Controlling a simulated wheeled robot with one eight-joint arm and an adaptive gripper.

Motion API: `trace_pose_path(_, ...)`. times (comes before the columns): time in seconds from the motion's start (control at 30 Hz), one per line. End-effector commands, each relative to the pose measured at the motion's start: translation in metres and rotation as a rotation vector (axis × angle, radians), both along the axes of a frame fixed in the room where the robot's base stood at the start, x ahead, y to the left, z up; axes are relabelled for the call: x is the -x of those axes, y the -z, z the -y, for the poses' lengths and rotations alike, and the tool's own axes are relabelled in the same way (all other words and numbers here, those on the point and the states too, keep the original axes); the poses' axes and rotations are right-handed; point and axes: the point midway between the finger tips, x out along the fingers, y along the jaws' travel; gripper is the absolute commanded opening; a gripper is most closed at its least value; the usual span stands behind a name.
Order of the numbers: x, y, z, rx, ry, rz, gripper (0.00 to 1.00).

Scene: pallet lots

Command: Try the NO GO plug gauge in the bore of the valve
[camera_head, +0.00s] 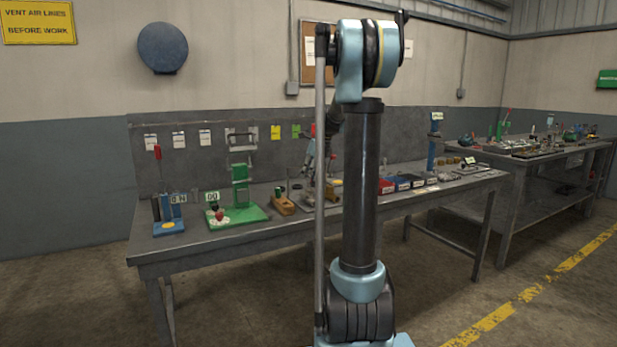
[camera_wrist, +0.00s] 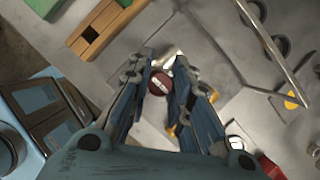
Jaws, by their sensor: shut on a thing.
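In the wrist view my gripper (camera_wrist: 168,72) is shut on a dark red, round-ended piece (camera_wrist: 158,86) with a white label, which looks like the plug gauge. I see it end on, and its lettering is too small to read. A pale metal cylinder (camera_wrist: 166,56) shows just beyond it, between the fingertips. I cannot tell whether that is part of the gauge or of the valve. In the head view my gripper is above the bench, largely hidden by my arm. I cannot pick out the valve or its bore for certain.
The bench (camera_head: 275,234) also bears a green stand (camera_head: 240,186), a blue stand (camera_head: 167,226) and blue bins (camera_head: 403,183). Another loaded bench (camera_head: 545,152) stands right.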

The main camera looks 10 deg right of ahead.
Motion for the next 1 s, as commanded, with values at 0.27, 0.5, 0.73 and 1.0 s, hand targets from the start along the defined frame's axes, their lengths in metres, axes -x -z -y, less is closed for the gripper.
trace_pose_path(0.27,0.0,0.0,0.0,0.0,0.0,0.0,0.0)
trace_pose_path(0.5,0.0,0.004,0.0,0.0,0.0,0.0,0.0)
trace_pose_path(0.73,0.0,0.008,0.0,0.0,0.0,0.0,0.0)
trace_pose_path(1.0,0.0,0.014,0.0,0.0,0.0,0.0,0.0)
